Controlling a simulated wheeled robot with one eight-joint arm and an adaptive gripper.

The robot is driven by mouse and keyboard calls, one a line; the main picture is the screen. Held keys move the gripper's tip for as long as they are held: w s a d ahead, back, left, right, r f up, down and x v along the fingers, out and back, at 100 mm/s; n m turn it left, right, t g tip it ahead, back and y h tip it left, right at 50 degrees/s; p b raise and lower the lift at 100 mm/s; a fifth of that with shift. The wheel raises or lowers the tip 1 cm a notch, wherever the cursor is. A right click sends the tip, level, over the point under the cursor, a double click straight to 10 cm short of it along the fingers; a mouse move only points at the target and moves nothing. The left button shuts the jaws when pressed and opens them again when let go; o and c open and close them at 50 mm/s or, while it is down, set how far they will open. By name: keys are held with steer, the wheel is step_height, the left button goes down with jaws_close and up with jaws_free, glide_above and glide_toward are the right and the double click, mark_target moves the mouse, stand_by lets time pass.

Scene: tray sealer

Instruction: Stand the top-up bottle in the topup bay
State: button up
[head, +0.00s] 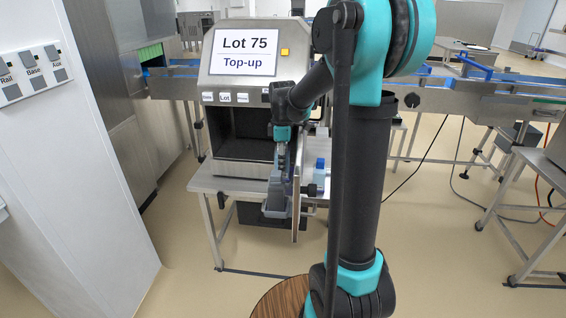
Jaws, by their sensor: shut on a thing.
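A bottle with a blue cap (320,163) stands upright on the table, right of the machine's opening and partly hidden by my arm. The machine (222,88) carries a screen (244,52) reading "Lot 75, Top-up". Its front opening is dark inside. A narrow upright panel (297,200), seen edge-on, looks like its door swung open toward me. My gripper (282,164) is just left of this panel, apart from the bottle, and seems shut on the door handle; the contact is small and unclear. I cannot make out the topup bay.
A grey bin-like piece (276,206) sits at the table's front edge below my gripper. The steel table (228,186) holds the machine. Conveyors (455,98) run behind. A white panel with Rail, Base and Aux switches (35,75) stands left. The floor in front is mostly clear.

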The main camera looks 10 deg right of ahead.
steer(key=shift+r, duration=3.8)
steer(key=shift+r, duration=0.1)
